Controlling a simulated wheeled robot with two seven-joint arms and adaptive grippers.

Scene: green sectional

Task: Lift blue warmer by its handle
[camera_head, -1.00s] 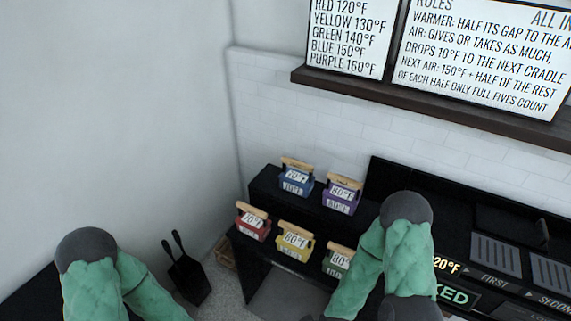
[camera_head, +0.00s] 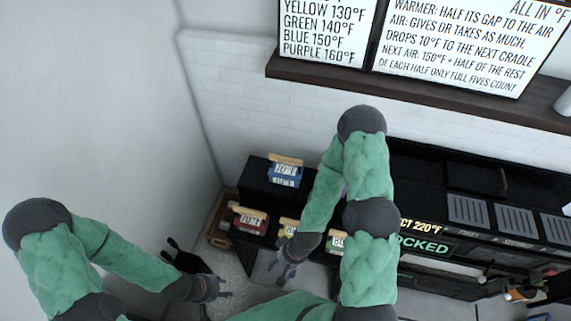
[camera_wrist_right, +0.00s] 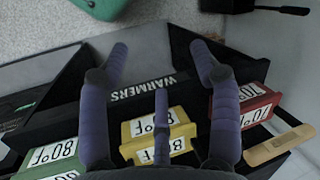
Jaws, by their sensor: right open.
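The blue warmer (camera_head: 284,178) stands on the upper back step of the black rack (camera_head: 262,165), with a tan handle (camera_head: 287,160) on top. It does not show in the right wrist view. My right gripper (camera_head: 283,262) is open and empty, in front of the rack and nearer than the blue warmer, apart from it. Its spread fingers (camera_wrist_right: 160,60) show in the right wrist view. My left gripper (camera_head: 215,290) is low, left of the rack and away from the warmer; whether it is open is unclear.
Red (camera_head: 249,220), yellow (camera_head: 288,228) and green (camera_head: 337,241) warmers stand on the lower front step. My right arm mostly hides the purple one. A dark shelf (camera_head: 420,90) with sign boards hangs above. A wooden crate (camera_head: 222,215) sits left of the rack.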

